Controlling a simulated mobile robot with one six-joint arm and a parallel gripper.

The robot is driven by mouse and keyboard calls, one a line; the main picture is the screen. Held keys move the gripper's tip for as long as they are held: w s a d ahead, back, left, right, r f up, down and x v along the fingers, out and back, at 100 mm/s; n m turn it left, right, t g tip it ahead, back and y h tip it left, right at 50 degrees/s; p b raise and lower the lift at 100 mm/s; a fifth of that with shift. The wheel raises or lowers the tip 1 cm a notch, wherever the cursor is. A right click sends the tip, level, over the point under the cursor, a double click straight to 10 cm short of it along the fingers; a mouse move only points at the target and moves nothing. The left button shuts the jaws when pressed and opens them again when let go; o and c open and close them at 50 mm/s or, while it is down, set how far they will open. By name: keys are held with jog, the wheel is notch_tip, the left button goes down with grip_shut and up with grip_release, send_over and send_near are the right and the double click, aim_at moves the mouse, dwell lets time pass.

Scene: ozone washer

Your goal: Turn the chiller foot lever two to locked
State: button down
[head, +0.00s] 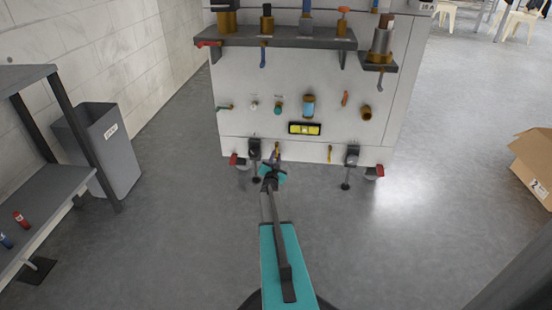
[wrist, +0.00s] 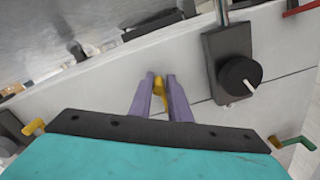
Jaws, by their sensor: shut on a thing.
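My gripper (head: 277,150) reaches the lower front edge of the white machine (head: 240,120), just right of its left foot bracket. In the wrist view its two purple fingers (wrist: 160,90) are shut on a small yellow lever (wrist: 158,86), mostly hidden between them. A second yellow lever (head: 329,153) stands further right on the machine's lower edge, apart from the gripper. Red levers sit beside the left foot (head: 234,159) and the right foot (head: 378,171). I cannot read any label naming lever two.
The left foot bracket with its black knob (wrist: 240,76) is close beside the fingers. A green lever (wrist: 297,142) is at the wrist view's right. A grey bin (head: 110,150) and shelf (head: 60,180) stand left; a cardboard box (head: 535,160) lies far right. The floor in front is clear.

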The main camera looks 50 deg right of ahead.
jog(key=shift+s+d, duration=0.15)
jog(key=c, duration=1.7)
grip_release()
jog(key=shift+c, duration=0.2)
jog(key=shift+a, duration=0.2)
jog(key=p+v, duration=0.5)
jog(key=v, duration=0.8)
jog(key=shift+a, duration=0.25)
jog(key=shift+s, duration=0.15)
